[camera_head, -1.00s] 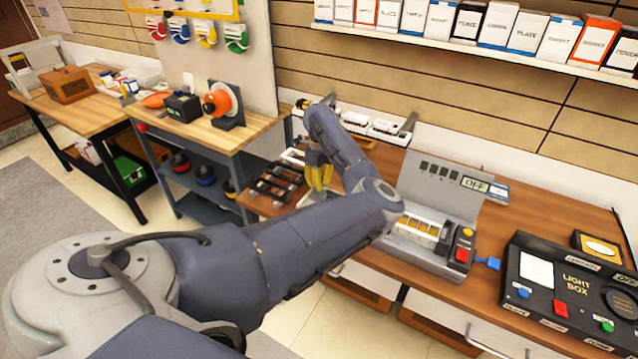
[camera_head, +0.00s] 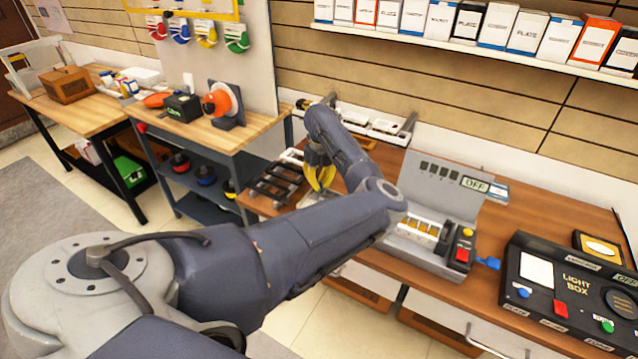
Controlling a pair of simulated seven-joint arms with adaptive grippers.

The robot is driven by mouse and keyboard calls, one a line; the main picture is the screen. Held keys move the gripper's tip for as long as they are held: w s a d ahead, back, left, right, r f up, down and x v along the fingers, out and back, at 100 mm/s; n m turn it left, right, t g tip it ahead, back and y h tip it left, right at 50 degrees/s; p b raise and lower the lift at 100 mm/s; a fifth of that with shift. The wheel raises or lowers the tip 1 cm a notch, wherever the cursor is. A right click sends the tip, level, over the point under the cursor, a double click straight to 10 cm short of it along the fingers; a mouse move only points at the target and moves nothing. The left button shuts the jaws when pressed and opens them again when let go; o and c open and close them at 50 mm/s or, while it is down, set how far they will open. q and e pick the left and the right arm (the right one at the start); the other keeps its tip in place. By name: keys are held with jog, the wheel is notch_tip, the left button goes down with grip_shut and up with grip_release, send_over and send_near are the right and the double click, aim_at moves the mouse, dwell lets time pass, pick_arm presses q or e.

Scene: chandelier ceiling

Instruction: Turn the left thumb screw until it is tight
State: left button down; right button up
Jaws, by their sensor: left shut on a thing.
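My left gripper (camera_head: 321,178), with yellow fingers, points down at the left part of the wooden bench, just right of a black slatted rack (camera_head: 276,184). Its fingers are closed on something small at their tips. The left thumb screw itself cannot be made out; the fingers and my left arm cover that spot. A pale edge of a fixture shows under the fingertips, mostly hidden by my forearm. My right gripper is not in view.
A grey machine (camera_head: 437,205) with an OFF display stands right of my arm. A black light box (camera_head: 572,285) is at the right. White bins (camera_head: 385,130) line the wall behind.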

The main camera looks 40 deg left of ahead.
aim_at(320, 183)
pick_arm(q)
jog(key=shift+w, duration=0.1)
jog(key=c, duration=1.2)
grip_release()
notch_tip(320, 183, up, 12)
jog(key=shift+w+d, duration=0.15)
